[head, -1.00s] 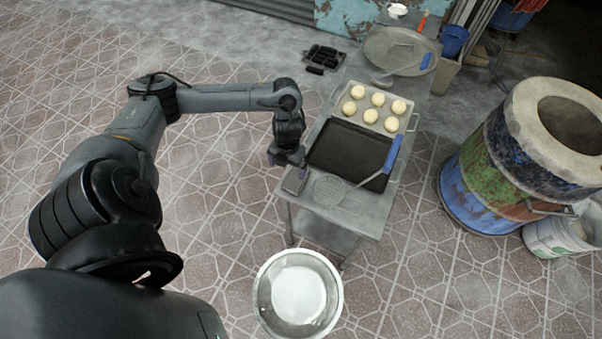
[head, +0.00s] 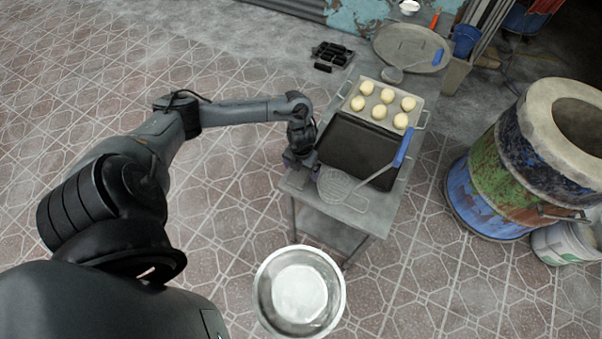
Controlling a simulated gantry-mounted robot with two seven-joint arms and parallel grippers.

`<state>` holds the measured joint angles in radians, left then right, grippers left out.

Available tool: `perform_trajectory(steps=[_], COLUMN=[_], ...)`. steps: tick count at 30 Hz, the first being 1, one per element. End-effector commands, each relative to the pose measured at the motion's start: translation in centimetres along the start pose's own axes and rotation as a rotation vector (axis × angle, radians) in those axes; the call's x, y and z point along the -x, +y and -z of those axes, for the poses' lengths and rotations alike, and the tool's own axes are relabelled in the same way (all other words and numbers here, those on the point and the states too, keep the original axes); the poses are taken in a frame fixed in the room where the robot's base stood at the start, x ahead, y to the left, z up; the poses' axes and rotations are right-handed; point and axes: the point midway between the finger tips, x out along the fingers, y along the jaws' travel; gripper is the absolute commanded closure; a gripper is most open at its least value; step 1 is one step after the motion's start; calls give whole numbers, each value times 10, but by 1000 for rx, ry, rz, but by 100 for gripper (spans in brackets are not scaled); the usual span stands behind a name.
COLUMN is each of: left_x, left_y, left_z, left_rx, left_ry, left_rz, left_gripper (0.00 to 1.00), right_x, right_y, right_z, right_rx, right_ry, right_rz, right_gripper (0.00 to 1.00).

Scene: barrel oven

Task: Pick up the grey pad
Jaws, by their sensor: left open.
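The grey pad (head: 297,179) lies at the left front corner of the metal table (head: 368,222). It is small, and my gripper hides most of it. My left gripper (head: 299,167) points down right over the pad and is open. I cannot tell whether its fingers touch the pad or stand around it. My right gripper does not show.
A dark baking tray (head: 355,150) and a skimmer with a blue handle (head: 402,148) lie close right of the gripper. Behind is a tray of dough balls (head: 380,103). A steel bowl (head: 299,291) stands on the floor in front. The barrel oven (head: 525,160) stands right.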

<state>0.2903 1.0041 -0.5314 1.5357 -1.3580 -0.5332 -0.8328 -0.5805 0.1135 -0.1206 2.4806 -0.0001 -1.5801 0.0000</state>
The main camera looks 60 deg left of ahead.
Motion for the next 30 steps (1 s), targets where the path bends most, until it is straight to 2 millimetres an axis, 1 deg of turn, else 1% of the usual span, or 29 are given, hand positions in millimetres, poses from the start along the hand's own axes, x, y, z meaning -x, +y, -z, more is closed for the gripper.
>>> perform_trajectory(steps=[1,4,13,24,25,30], left_x=[-7,-15,-17,-17,-17,-18], left_y=[1,1,1,1,1,1], left_z=[1,1,1,1,1,1], left_rx=[1,1,-1,-1,-1,0], left_ry=[2,1,0,0,0,0], left_rz=[-1,-1,-1,-1,-2,-2], left_gripper=[0,0,0,57,59,59], right_x=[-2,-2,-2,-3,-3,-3], right_y=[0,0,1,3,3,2], right_z=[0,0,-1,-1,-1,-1], right_rx=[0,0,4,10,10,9], right_ry=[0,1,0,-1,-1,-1], right_rz=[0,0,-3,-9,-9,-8], right_gripper=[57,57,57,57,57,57])
